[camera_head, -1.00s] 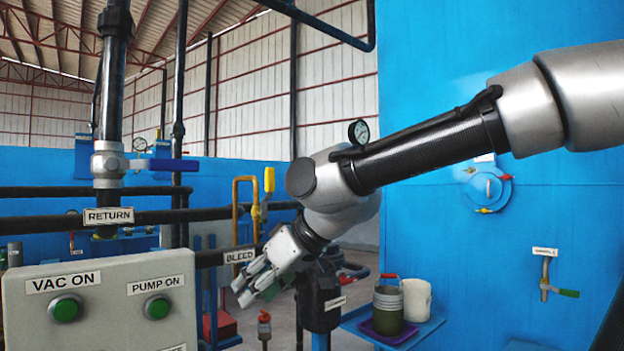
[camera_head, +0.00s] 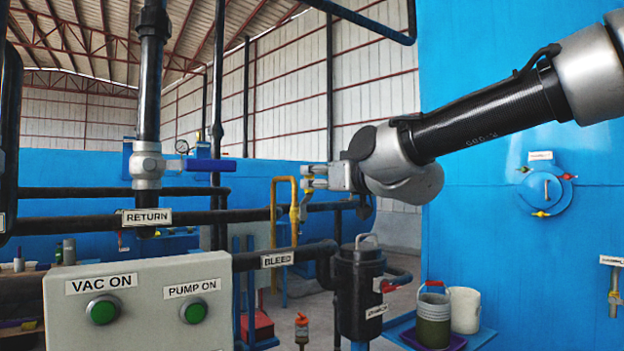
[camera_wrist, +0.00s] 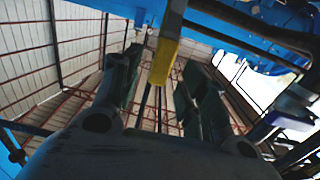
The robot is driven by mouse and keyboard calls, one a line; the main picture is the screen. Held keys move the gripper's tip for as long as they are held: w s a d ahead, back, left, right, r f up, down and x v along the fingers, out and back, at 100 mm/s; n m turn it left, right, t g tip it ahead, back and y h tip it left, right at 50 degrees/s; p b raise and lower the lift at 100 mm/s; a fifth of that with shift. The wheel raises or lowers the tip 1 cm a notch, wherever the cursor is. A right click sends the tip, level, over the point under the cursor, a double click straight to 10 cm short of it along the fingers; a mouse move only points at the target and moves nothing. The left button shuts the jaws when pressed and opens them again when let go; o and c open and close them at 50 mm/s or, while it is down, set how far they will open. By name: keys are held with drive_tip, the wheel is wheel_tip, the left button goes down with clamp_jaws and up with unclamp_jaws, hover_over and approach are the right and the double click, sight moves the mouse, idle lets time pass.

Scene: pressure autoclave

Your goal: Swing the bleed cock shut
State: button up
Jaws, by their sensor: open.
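The bleed cock's yellow handle (camera_head: 294,190) stands upright beside the bent yellow pipe, above the black pipe with the BLEED label (camera_head: 277,259). In the head view my gripper (camera_head: 305,181) reaches it from the right and partly covers it. In the wrist view the yellow handle (camera_wrist: 163,62) shows in the gap between the two open fingers of my gripper (camera_wrist: 160,84). The handle looks clear of both fingers there, but I cannot tell how deep it sits between them. The cock's body is mostly hidden.
The bent yellow pipe (camera_head: 275,205) stands just left of the handle. A black pot (camera_head: 358,292) is below my wrist. The RETURN valve with its blue lever (camera_head: 195,165) and the panel with green buttons (camera_head: 103,310) are at the left. A blue tank (camera_head: 500,230) fills the right.

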sight(311, 177)
drive_tip(key=x, duration=0.4)
clamp_jaws()
